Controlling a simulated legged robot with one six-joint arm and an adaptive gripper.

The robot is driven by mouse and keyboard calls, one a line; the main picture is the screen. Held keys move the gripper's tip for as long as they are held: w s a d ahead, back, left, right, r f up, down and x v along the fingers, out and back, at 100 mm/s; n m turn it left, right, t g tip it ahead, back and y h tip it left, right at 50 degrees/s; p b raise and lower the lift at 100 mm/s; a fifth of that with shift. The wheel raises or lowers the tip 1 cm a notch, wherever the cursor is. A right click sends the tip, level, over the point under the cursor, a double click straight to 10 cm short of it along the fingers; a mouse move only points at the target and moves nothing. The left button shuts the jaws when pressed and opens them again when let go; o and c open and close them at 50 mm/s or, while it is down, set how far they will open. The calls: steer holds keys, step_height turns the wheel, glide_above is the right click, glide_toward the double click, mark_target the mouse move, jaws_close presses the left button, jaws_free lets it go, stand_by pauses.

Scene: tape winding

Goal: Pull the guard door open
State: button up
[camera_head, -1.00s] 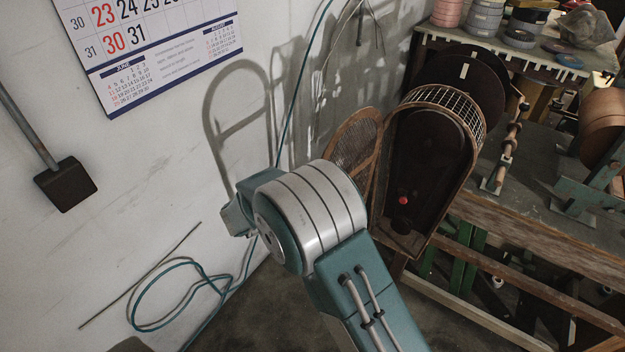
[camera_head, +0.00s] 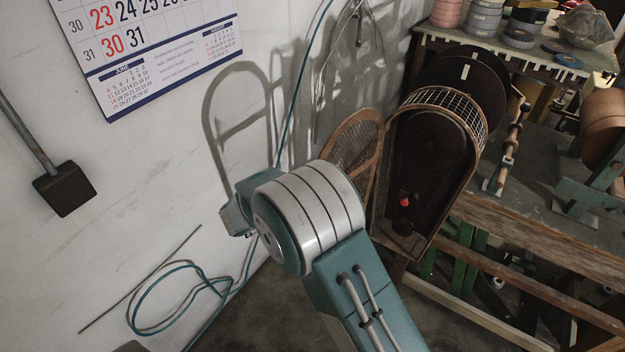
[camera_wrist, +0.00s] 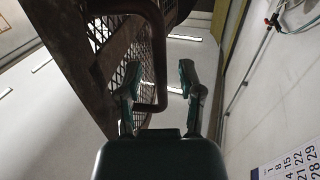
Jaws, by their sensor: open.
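The guard door (camera_head: 352,148) is a wood-rimmed mesh panel in the head view. It stands swung out to the left of the dark guard housing (camera_head: 432,160), whose front is uncovered. In the wrist view the mesh door (camera_wrist: 112,50) fills the upper left, with a brown curved bar (camera_wrist: 160,62) that looks like its handle. My gripper (camera_wrist: 158,72) is open, one finger on each side of the bar's right leg as seen. Contact cannot be told.
A wall with a calendar (camera_head: 160,55) is at the left, with a hanging dark tool (camera_head: 64,188) and a coiled hose (camera_head: 180,295). A workbench (camera_head: 545,235) with reels and tape rolls stands at the right. Floor shows below my arm.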

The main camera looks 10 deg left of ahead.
steer(key=v, duration=1.2)
steer(key=shift+w, duration=0.1)
steer(key=w+d+r+n+t+y, duration=0.1)
steer(key=w+d+r+y, duration=0.1)
steer(key=w+r+y, duration=0.3)
steer(key=w+d+r+n+t+y, duration=0.1)
steer(key=w+d+r+t+y, duration=0.15)
steer(key=w+r, duration=0.3)
steer(key=s+d+r+n+g+y, duration=0.1)
steer(key=d+r+n+y, duration=0.3)
steer(key=d+r+y, duration=0.5)
steer(key=s+d+f+n+g+h, duration=0.1)
steer(key=s+d+f+g, duration=0.1)
steer(key=s+d, duration=0.5)
steer(key=s+d+f+n+g+h, duration=0.1)
steer(key=s+d+g, duration=0.3)
steer(key=s, duration=0.8)
steer(key=s+d+f+n+g+h, duration=0.1)
steer(key=s+d+f+g, duration=0.2)
steer(key=s+d, duration=0.6)
steer(key=shift+s+d+g+h, duration=0.3)
steer(key=shift+s+g+h, duration=0.05)
steer(key=shift+s, duration=0.25)
